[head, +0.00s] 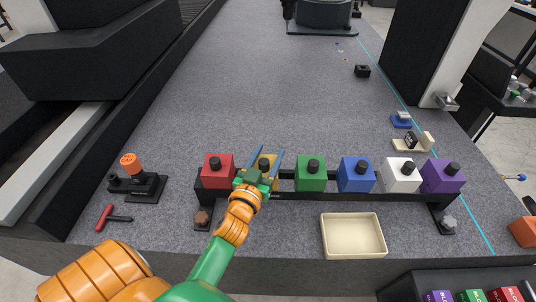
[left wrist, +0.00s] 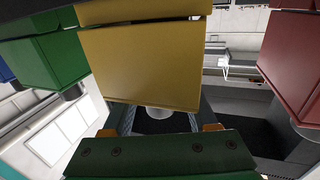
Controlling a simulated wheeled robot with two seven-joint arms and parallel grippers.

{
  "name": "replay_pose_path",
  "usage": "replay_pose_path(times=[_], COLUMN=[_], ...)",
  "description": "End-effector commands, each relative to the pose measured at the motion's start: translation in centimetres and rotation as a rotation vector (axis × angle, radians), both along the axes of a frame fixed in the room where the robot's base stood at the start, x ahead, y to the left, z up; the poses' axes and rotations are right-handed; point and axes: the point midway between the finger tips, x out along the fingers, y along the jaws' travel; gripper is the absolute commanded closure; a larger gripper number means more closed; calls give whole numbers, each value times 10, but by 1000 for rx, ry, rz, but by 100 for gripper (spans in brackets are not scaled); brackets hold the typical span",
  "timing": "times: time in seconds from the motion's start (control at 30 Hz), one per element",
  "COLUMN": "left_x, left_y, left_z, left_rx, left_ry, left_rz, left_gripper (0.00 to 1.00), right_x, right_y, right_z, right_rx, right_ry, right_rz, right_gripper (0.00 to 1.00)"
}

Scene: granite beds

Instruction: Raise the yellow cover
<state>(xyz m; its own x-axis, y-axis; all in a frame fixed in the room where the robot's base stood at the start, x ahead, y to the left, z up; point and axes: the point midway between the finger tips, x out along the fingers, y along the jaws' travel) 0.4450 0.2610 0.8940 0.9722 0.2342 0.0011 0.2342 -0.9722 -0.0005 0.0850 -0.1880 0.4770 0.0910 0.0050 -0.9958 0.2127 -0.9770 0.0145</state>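The yellow cover (left wrist: 145,65) is a block in a row of coloured blocks, between the red cover (head: 218,167) and the green cover (head: 311,174). It has a knob, which shows pale in the left wrist view below the block. My left gripper (head: 268,153) is at the yellow cover, its two blue-grey fingers spread on either side of the knob. The gripper is open, and a gap shows between knob and fingers in the left wrist view. The gripper hides much of the yellow cover in the head view. My right gripper is not in view.
Blue (head: 356,175), white (head: 400,176) and purple (head: 442,176) covers continue the row on a black rack (head: 330,196). A cream tray (head: 353,254) lies in front. A red-handled tool (head: 104,217) and a black fixture with an orange knob (head: 131,163) are left. The granite behind is mostly clear.

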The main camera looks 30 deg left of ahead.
Motion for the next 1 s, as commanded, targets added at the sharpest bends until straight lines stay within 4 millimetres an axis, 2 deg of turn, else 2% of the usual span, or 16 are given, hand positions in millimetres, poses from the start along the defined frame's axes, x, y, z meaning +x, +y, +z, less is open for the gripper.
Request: replay_pose_path(times=[0.03,0.1,0.2,1.0], left_x=[0,0,0,0], left_y=[0,0,0,0], left_z=[0,0,0,0], left_rx=[0,0,0,-1], left_ry=[0,0,0,1], left_rz=[0,0,0,0], left_gripper=[58,77,100,100], right_x=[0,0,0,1], right_y=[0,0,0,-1], right_z=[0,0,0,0], right_rx=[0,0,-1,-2], right_ry=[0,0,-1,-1], right_rz=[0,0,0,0], right_gripper=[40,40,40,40])
